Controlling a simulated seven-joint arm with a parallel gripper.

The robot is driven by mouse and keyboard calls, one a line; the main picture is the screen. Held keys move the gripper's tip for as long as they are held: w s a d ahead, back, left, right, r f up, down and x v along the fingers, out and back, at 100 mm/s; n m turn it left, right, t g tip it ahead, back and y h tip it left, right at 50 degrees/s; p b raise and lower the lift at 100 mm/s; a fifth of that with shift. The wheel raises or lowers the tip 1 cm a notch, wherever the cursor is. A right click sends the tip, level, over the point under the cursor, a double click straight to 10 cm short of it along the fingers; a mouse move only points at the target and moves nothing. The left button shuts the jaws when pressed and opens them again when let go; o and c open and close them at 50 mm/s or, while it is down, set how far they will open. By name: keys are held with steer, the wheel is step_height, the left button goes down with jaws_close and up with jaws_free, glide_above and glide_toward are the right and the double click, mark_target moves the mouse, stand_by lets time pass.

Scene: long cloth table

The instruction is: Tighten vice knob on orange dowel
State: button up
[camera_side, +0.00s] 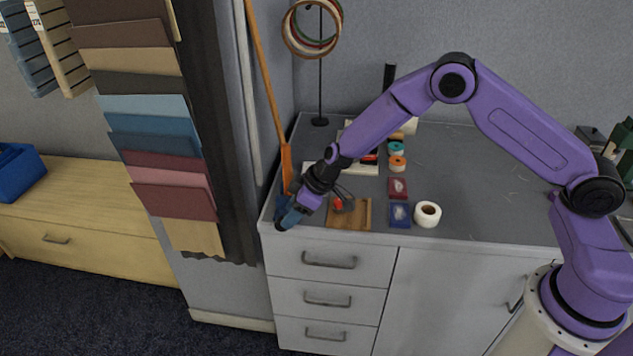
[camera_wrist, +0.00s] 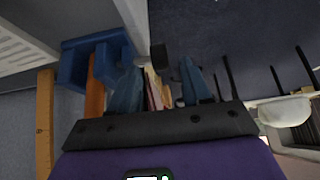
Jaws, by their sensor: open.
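The orange dowel (camera_side: 287,165) leans upright at the left end of the grey worktop. Its lower end meets a blue vice (camera_side: 281,201), partly hidden by my gripper. In the wrist view, the blue vice (camera_wrist: 75,62) is at upper left with the orange dowel (camera_wrist: 95,97) beside it. A dark block (camera_wrist: 159,56), possibly the vice knob, shows beyond and between my fingertips. My gripper (camera_side: 290,214) is low at the worktop's front left corner, pointing down-left. The wrist view shows my gripper (camera_wrist: 160,72) with its blue fingers apart; whether they touch the dark block is unclear.
A wooden tray (camera_side: 363,214) with a red item lies right of my gripper. Red (camera_side: 397,188) and blue (camera_side: 400,214) boxes and a white roll (camera_side: 427,214) stand further right. Hanging fabric samples (camera_side: 165,140) are close on the left. A hoop stand (camera_side: 320,121) is behind.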

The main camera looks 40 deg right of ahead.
steer(key=v, duration=1.3)
steer(key=shift+s+r, duration=0.2)
steer(key=shift+r, duration=0.05)
steer(key=shift+d, duration=0.15)
steer(key=shift+c, duration=1.4)
steer(key=w+d+f+t+h, duration=0.2)
steer(key=d, duration=0.3)
steer(key=shift+s+a+f+y, duration=0.6)
steer(key=shift+s+a+y, duration=1.1)
steer(key=shift+a+y, duration=0.25)
steer(key=x, duration=1.7)
